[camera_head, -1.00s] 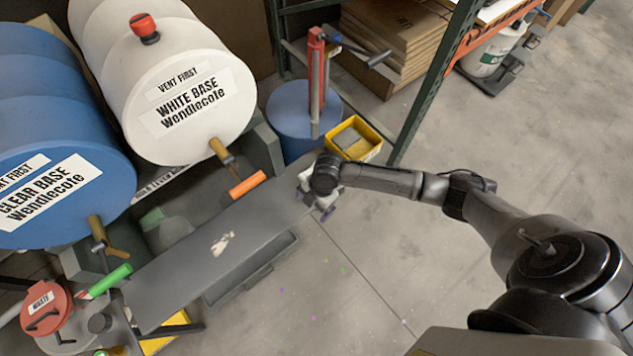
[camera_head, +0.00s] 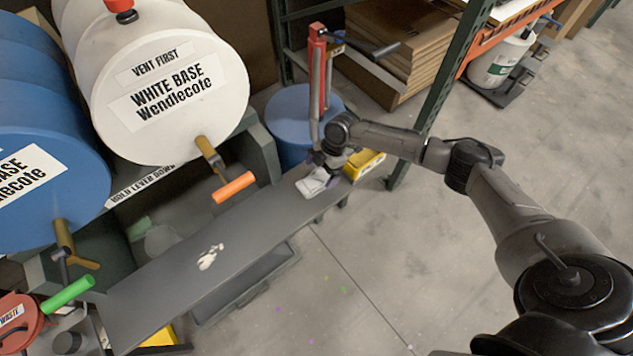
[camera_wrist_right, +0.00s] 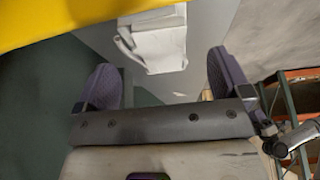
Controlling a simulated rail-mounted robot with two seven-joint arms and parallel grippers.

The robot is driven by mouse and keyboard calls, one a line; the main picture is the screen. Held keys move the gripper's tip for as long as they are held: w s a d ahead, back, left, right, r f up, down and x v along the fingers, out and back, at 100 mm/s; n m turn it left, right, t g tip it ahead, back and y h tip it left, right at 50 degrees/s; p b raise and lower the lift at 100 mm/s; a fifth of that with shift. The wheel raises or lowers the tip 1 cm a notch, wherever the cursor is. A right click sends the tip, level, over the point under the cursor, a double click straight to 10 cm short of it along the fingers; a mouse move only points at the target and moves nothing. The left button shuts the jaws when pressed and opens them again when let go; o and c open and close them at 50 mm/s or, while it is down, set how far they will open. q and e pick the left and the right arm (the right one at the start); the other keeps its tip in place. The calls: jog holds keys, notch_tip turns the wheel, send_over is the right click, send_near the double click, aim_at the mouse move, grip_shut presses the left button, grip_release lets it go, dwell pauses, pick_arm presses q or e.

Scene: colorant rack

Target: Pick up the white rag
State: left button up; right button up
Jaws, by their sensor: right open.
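The white rag (camera_head: 312,186) lies folded on the far right end of the long grey bench (camera_head: 160,288). In the right wrist view the white rag (camera_wrist_right: 158,42) shows ahead of the fingers, roughly between their lines. My right gripper (camera_head: 324,162) is at that end of the bench, close by the rag and partly hidden by its own wrist. In the right wrist view my right gripper (camera_wrist_right: 166,78) has its two purple-grey fingers wide apart with nothing between them. My left gripper is not in view.
A white drum (camera_head: 165,85) and a blue drum (camera_head: 45,160) lie behind, with an orange-handled tap (camera_head: 233,187) reaching toward the bench. A yellow bin (camera_head: 366,164) and a blue barrel (camera_head: 290,108) stand near the gripper. Open floor lies right.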

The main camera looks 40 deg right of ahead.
aim_at(317, 178)
jog(key=b+x, duration=0.1)
jog(key=x, duration=0.2)
jog(key=shift+w+a+f, duration=0.1)
jog(key=shift+a+f, duration=0.05)
jog(key=shift+f, duration=0.15)
jog(key=shift+a+f, duration=0.2)
jog(key=shift+c, duration=0.4)
jog(key=c, duration=0.9)
